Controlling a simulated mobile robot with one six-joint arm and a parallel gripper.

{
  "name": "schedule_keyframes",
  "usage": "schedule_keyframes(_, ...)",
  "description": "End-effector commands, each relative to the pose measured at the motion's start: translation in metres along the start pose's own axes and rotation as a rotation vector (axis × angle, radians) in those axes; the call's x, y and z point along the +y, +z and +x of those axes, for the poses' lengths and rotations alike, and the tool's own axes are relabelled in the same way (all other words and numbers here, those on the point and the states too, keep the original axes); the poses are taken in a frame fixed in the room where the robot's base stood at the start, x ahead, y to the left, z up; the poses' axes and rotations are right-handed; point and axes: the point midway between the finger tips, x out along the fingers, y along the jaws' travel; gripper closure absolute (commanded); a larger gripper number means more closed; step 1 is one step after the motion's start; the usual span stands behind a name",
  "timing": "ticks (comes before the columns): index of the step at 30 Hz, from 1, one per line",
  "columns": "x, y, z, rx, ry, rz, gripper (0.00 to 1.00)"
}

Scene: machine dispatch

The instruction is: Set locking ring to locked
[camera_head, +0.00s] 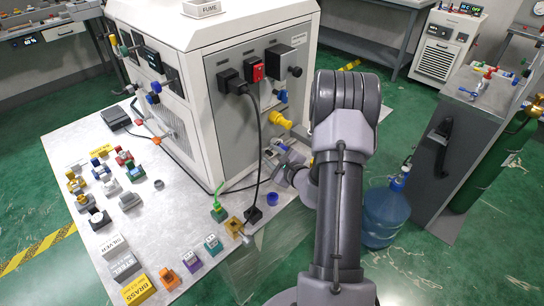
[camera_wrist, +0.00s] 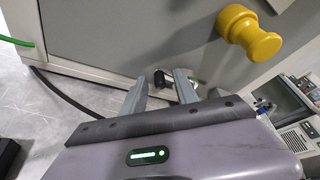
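No part is marked as the locking ring, so I cannot tell for sure which it is. A yellow round fitting with a wide collar (camera_head: 279,119) sticks out of the grey side panel of the white machine; it shows large in the wrist view (camera_wrist: 250,33), right of and above my fingers. My gripper (camera_wrist: 160,80) is open, its two fingers apart and pointing at the lower panel. A small black part with a light edge (camera_wrist: 162,78) shows between the fingertips; I see no contact. In the head view my gripper (camera_head: 286,165) is low beside the panel, partly hidden by my arm.
The white machine (camera_head: 210,45) stands on a grey table (camera_head: 160,215) crowded with small coloured parts and label blocks. Black plugs and a red one (camera_head: 256,72) sit above the fitting, with a hanging black cable (camera_head: 258,150). A blue water bottle (camera_head: 384,217) stands right of my arm.

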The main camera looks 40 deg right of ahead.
Motion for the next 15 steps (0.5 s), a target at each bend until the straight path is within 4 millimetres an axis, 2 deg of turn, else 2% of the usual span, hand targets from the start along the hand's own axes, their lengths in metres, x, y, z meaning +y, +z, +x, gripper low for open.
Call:
schedule_keyframes(4,-0.0001,0.0002,-0.0003,0.000,0.000,0.000,0.64)
schedule_keyframes(9,-0.0001,0.0003,-0.0004,0.000,0.000,0.000,0.98)
schedule_keyframes(10,-0.0001,0.0003,-0.0004,-0.001,0.000,0.000,1.00)
schedule_keyframes(15,-0.0003,0.0003,-0.0004,-0.001,0.000,-0.001,1.00)
